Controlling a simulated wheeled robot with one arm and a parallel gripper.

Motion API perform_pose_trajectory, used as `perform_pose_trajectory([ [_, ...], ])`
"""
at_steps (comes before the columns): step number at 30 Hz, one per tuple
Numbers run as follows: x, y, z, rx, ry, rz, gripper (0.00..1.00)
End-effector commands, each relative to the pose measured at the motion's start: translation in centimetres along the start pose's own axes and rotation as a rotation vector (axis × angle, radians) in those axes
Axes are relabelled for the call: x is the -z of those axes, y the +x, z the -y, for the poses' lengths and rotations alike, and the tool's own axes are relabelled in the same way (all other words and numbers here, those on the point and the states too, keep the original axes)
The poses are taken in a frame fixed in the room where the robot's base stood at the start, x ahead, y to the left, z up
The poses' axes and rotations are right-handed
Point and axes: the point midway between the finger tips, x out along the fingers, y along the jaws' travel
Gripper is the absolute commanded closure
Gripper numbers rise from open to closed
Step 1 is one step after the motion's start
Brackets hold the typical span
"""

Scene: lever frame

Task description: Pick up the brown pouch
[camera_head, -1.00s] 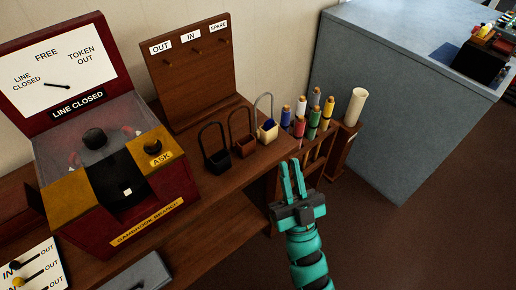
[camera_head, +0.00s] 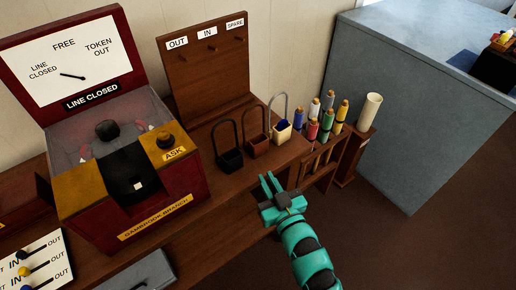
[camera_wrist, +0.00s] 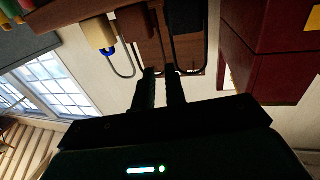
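The brown pouch (camera_head: 257,148) stands on the wooden shelf with its loop handle upright. It is between a black pouch (camera_head: 231,160) on its left and a cream pouch with blue inside (camera_head: 282,133) on its right. My gripper (camera_head: 268,178) is in front of the shelf edge, just below the brown pouch in the head view, empty, with a narrow gap between its fingers. In the wrist view the brown pouch (camera_wrist: 136,22) is at the top, beyond my fingertips (camera_wrist: 160,72) and apart from them. The cream pouch (camera_wrist: 99,34) is beside it there.
A wooden peg board (camera_head: 205,75) marked OUT, IN, SPARE stands behind the pouches. Several coloured spools (camera_head: 327,115) and a cream tube (camera_head: 369,110) are at the right. A red token machine (camera_head: 125,170) stands at the left. Open floor lies right of my arm.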

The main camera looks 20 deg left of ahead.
Motion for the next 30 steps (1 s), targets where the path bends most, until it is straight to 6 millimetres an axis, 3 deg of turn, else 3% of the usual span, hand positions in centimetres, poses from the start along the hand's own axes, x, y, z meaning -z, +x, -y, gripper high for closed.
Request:
perform_pose_trajectory([
  [18, 0.3, 8.4, 0.0, 0.001, 0.001, -0.001, 0.87],
  [30, 0.5, 10.4, 0.0, -0.001, 0.001, -0.005, 0.87],
])
